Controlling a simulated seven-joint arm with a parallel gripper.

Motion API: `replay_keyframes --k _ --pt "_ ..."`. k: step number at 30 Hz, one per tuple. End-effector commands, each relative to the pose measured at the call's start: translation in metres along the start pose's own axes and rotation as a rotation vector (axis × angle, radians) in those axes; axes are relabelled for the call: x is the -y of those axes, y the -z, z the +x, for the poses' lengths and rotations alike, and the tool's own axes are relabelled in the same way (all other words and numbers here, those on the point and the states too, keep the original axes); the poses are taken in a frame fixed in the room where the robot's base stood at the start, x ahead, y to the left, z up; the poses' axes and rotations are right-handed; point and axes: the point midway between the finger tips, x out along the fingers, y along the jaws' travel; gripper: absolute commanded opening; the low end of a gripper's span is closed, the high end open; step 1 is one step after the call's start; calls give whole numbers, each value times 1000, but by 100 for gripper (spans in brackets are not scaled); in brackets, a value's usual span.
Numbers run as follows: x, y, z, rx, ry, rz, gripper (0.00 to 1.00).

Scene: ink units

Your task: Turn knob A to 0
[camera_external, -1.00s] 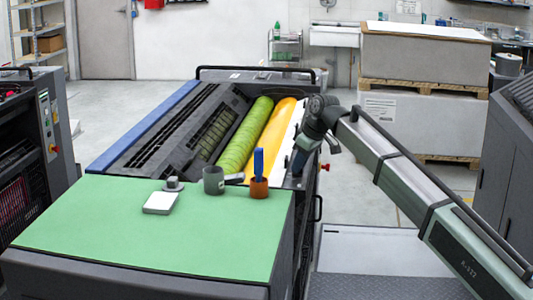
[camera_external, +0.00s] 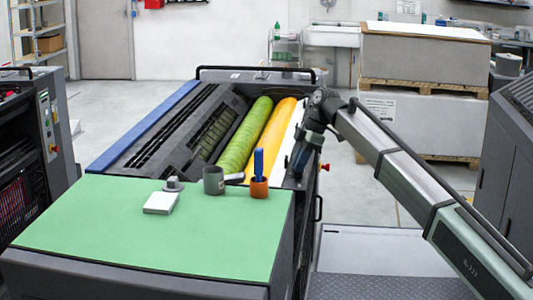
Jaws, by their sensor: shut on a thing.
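My gripper (camera_external: 295,178) points down at the right edge of the ink unit (camera_external: 179,123), beside the white strip to the right of the yellow roller (camera_external: 270,140). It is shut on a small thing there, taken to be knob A. The fingertips and the knob are too small and dark to make out. No knob letters, scale or pointer can be read in this view, so the knob's setting cannot be told. A green roller (camera_external: 245,137) lies to the left of the yellow one.
On the green top (camera_external: 150,230) stand a grey cup (camera_external: 213,181), an orange pot (camera_external: 259,188) with a blue tool in it, a white block (camera_external: 161,203) and a small grey item (camera_external: 173,184). A black rail (camera_external: 255,70) runs along the unit's far end.

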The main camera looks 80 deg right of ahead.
Motion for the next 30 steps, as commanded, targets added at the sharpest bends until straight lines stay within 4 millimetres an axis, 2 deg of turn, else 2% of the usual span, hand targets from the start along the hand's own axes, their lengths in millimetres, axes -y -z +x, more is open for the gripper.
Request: replay_keyframes --k 18,30 --pt "-5 1 0 0 210 -507 0" --pt "-5 2 1 1 280 -677 0"
